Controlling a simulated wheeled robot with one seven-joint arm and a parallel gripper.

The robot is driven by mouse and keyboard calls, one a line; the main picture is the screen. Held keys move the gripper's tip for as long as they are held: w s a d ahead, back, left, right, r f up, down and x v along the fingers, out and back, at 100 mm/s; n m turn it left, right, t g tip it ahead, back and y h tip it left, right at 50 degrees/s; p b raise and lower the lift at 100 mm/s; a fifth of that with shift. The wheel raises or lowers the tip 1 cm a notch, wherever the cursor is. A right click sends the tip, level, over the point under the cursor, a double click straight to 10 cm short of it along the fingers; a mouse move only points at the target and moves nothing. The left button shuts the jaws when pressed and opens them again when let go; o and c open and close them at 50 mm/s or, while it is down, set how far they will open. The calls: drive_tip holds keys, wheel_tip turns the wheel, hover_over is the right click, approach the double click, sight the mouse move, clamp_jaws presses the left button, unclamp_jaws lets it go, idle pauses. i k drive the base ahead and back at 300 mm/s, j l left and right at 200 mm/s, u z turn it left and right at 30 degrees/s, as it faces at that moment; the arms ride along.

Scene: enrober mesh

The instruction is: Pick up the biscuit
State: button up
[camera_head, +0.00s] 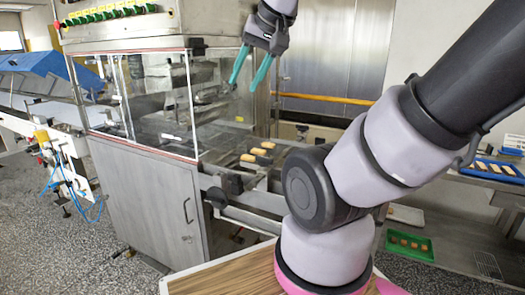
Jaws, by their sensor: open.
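Several small golden-brown biscuits, some with dark parts, lie at the outlet of the enrober in the head view. One biscuit (258,152) sits near another biscuit (267,145), with a third (248,158) just in front. Which one the task means cannot be told. My gripper (249,74) hangs high above them, in front of the machine's clear window. Its two teal fingers point down and stand apart, with nothing between them. The gripper is clear of the biscuits.
The enrober's grey cabinet (145,200) and clear-walled hood stand at left. A green tray (392,251) and a blue tray (509,179), both with biscuits, are at right. A wooden tabletop (225,277) is in front. My arm hides part of the conveyor's right side.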

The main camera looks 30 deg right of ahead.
sight(265, 143)
drive_tip(key=i+j+z, duration=0.65)
drive_tip(key=i+j, duration=0.1)
drive_tip(key=j, duration=0.05)
